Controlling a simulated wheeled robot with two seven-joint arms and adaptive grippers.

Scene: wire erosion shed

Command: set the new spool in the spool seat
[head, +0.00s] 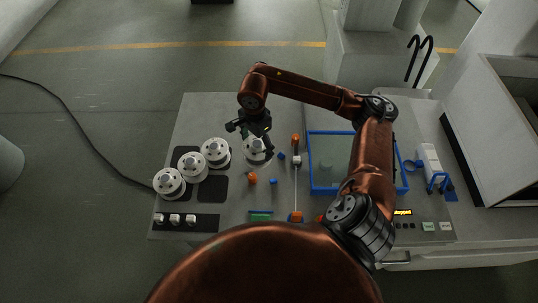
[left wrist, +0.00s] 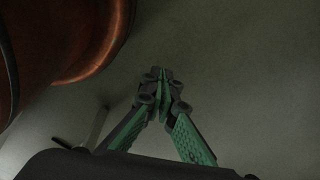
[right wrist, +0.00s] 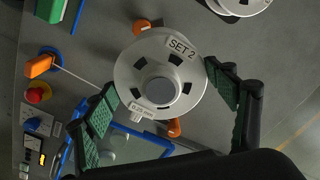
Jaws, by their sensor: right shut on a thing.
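A white spool (head: 256,151) labelled "SET 2", with a "0.25 mm" tag, is between the fingers of my right gripper (head: 258,131). It also shows in the right wrist view (right wrist: 137,73), with the green-padded fingers (right wrist: 168,108) on opposite sides of its rim. My right gripper is shut on this spool. The spool is over the bench's middle; I cannot tell whether it touches anything below. I cannot make out the spool seat, which may be hidden under the spool. My left gripper (left wrist: 162,76) is shut and empty in the left wrist view, fingertips together.
Three other white spools (head: 169,182) stand at the bench's left on dark pads; one dark pad (head: 213,189) is bare. A blue-rimmed tray (head: 312,170) lies right of the held spool. Orange parts (head: 252,178) and a taut wire (head: 296,188) are close by.

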